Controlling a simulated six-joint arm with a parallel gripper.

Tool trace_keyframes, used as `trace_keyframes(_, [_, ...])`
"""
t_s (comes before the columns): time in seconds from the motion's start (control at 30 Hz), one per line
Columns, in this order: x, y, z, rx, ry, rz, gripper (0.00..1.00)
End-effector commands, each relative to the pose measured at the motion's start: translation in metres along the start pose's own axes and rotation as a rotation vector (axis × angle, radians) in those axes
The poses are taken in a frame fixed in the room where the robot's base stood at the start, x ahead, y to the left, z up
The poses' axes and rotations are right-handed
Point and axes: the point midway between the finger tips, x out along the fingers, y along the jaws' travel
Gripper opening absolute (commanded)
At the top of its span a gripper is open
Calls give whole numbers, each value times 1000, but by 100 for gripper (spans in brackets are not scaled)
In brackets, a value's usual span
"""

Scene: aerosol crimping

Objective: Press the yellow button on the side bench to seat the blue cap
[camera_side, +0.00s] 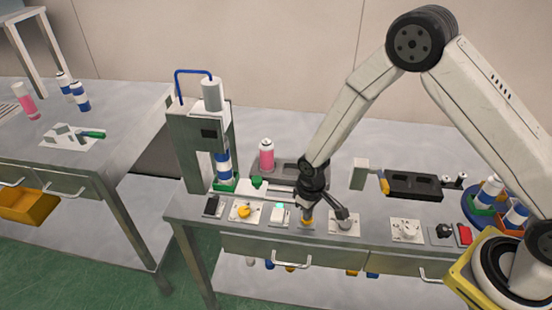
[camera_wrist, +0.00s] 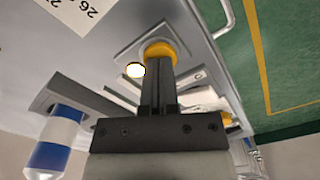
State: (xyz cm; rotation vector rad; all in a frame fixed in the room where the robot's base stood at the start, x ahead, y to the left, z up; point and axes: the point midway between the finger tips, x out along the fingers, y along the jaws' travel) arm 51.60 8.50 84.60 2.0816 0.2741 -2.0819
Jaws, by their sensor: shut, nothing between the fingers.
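My gripper (camera_side: 307,210) points down at the front of the side bench, its fingers shut and empty. Its tips are at a round yellow button (camera_side: 306,222) on a light plate and partly cover it. In the wrist view my fingertips (camera_wrist: 160,62) overlap the yellow button (camera_wrist: 158,46); I cannot tell whether the button is pressed down. A blue-and-white can (camera_side: 222,165) stands upright under the press head (camera_side: 212,95) on a green base. A separate blue cap cannot be made out. A blue-and-white can also shows in the wrist view (camera_wrist: 58,138).
To the right are a lever control (camera_side: 345,222), a white knob (camera_side: 406,229) and a red switch (camera_side: 464,235). A pink can (camera_side: 266,155) stands behind.

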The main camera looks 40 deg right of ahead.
Motion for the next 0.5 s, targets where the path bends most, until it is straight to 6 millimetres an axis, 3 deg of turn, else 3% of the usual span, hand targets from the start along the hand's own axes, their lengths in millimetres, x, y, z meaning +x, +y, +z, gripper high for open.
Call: trace_keyframes(0.5, [-19, 0, -1, 0, 2, 0, 0])
